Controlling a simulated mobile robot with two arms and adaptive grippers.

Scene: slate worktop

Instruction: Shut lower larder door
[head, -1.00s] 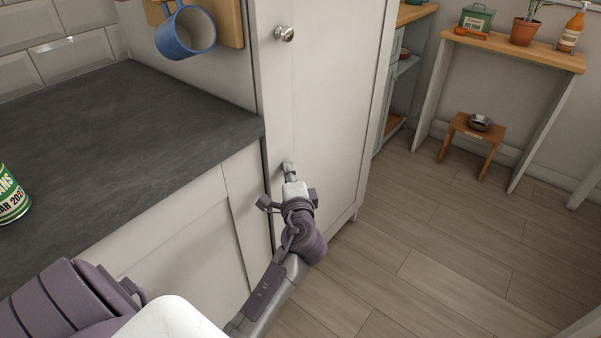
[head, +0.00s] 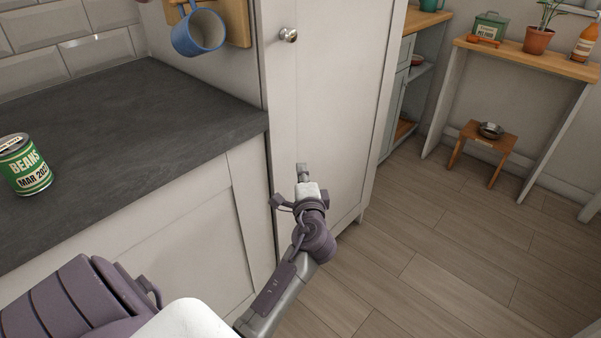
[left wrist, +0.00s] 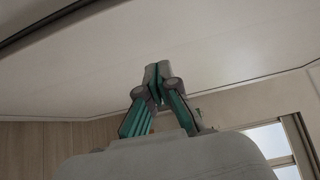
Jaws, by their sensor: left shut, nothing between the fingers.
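The larder door (head: 337,110) is a tall pale panel with a round metal knob (head: 288,35) near its upper left. In the head view it looks about flush with the cabinet, and I see no clear gap. My left gripper (head: 303,171) is shut and empty, its fingertips at the door face below the knob, apparently touching it. In the left wrist view the closed fingers (left wrist: 157,76) meet at a pale panel (left wrist: 225,50). My right gripper is not in view.
A dark worktop (head: 120,130) with a beans can (head: 24,165) lies to the left. A blue mug (head: 198,32) hangs above it. Wooden floor (head: 420,260) is open to the right, with a small stool (head: 480,143) and a shelf table (head: 520,55) beyond.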

